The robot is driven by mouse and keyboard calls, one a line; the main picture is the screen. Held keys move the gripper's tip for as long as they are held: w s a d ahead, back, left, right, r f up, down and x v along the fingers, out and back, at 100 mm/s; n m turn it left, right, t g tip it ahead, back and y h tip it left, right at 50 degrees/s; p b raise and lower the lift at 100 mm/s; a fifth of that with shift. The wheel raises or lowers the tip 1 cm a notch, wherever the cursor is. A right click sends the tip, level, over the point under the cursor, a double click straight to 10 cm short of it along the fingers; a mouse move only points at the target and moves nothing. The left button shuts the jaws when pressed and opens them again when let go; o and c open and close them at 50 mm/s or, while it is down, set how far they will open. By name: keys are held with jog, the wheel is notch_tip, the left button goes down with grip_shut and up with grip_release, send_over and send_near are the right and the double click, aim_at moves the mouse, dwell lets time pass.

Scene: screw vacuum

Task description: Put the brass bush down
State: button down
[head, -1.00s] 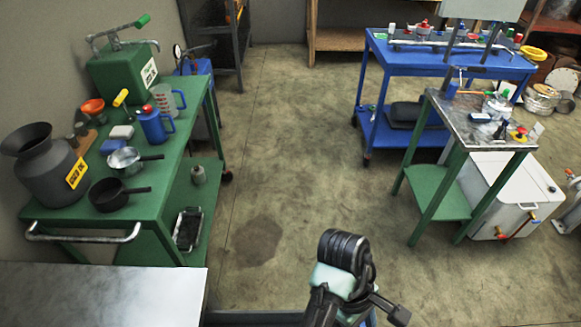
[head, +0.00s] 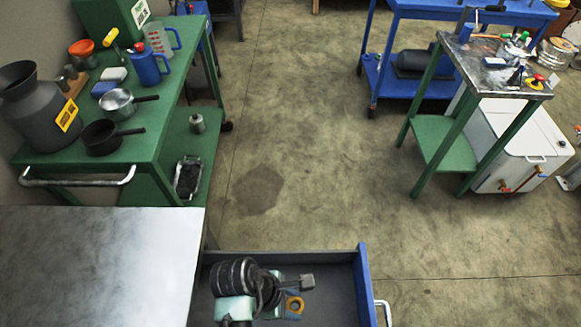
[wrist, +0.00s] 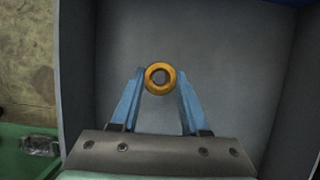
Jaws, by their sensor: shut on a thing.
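The brass bush (wrist: 160,78) is a golden ring with a dark hole. It is held between the two blue fingers of my gripper (wrist: 160,88), which is shut on it. In the head view the bush (head: 294,305) shows at the fingertips, low in the picture. My gripper (head: 291,304) is over an open drawer (head: 335,278) with a grey inside and a blue front. The drawer floor (wrist: 215,50) below the bush looks bare in the wrist view. I cannot tell how high the bush is above it.
A metal worktop (head: 100,260) lies left of the drawer. A green bench (head: 160,120) behind it holds pans, a jug and a dark can. A small metal-topped stand (head: 490,65) is at the right. The floor between is clear.

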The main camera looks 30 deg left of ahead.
aim_at(293, 308)
jog(key=shift+f+b, duration=0.35)
jog(key=shift+f, duration=1.85)
jog(key=shift+f, duration=0.15)
jog(key=shift+c, duration=2)
grip_release()
